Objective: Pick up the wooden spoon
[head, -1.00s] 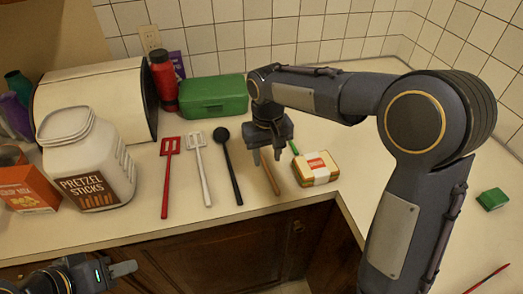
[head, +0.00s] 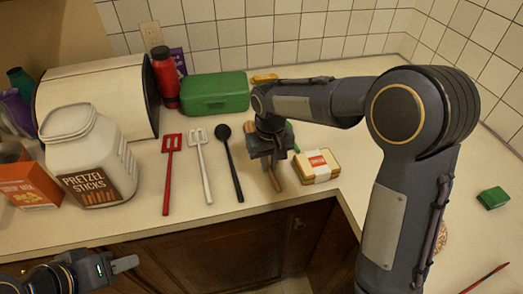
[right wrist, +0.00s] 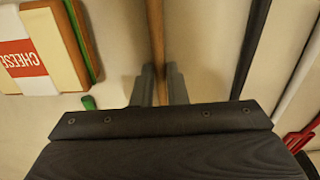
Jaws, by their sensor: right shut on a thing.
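In the right wrist view the handle (right wrist: 155,35) runs down between the two fingers. My right gripper (head: 272,166) is low at the counter and shut on the handle; its fingertips also show in the right wrist view (right wrist: 158,86). My left gripper (head: 124,264) is at the lower left, in front of the counter edge and away from the spoon. I cannot tell whether its jaws are open.
A cheese package (head: 317,166) lies close to the right of the spoon. A black spoon (head: 231,165), a white slotted turner (head: 201,165) and a red one (head: 169,175) lie to the left. A green box (head: 214,94) and red bottle (head: 165,78) stand behind.

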